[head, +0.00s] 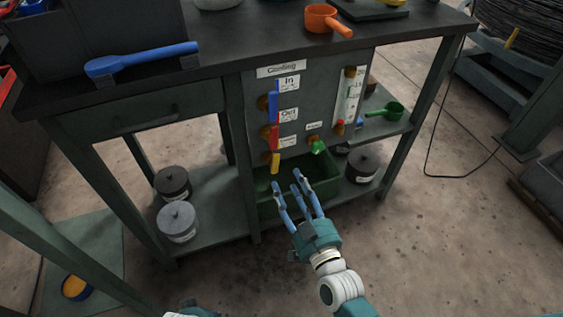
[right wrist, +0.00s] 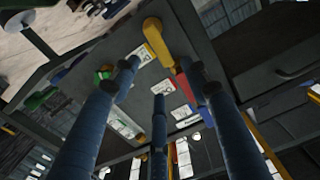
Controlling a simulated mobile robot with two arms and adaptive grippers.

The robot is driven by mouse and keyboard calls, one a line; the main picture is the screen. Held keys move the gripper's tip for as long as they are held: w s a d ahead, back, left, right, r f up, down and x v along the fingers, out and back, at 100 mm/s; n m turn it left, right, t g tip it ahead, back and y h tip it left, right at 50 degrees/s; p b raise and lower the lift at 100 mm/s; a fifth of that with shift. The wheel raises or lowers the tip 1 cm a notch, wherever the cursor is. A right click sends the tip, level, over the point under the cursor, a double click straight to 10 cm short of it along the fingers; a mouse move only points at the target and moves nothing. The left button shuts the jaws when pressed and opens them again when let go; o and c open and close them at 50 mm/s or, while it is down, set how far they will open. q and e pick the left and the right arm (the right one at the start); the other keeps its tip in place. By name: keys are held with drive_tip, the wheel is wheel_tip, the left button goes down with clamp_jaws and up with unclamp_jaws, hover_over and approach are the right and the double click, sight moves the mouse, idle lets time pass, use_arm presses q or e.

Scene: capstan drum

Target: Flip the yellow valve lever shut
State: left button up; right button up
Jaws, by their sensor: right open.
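The yellow valve lever (head: 276,162) sits lowest in the left column of levers on the grey "Cooling" panel (head: 318,90). It points roughly up and down beside its brass fitting. In the right wrist view the yellow lever (right wrist: 158,42) shows large, just beyond the fingertips. My right gripper (head: 291,184) is open and empty, with its fingers spread just below and in front of the lever. In the right wrist view the right gripper (right wrist: 160,80) has its fingers around the lever's line, with no clear contact.
A red lever (head: 274,137) and a blue lever (head: 273,101) stand above the yellow one. A green lever (head: 318,147) is to the right. A dark green bin (head: 322,190) lies below the panel. The workbench top (head: 225,70) overhangs the panel.

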sight(278, 161)
drive_tip(key=b+x, duration=0.1)
drive_tip(key=x, duration=0.9)
drive_tip(key=shift+w, duration=0.2)
use_arm(q)
drive_tip(key=r, duration=0.2)
drive_tip(key=w+r, duration=0.1)
drive_tip(key=r, duration=0.2)
drive_tip(key=shift+w+d+r, duration=0.1)
drive_tip(key=shift+w+r, duration=0.2)
drive_tip(key=shift+w, duration=0.1)
use_arm(e)
clamp_jaws()
use_arm(q)
drive_tip(key=shift+r, duration=0.1)
use_arm(e)
drive_tip(key=shift+a, duration=0.1)
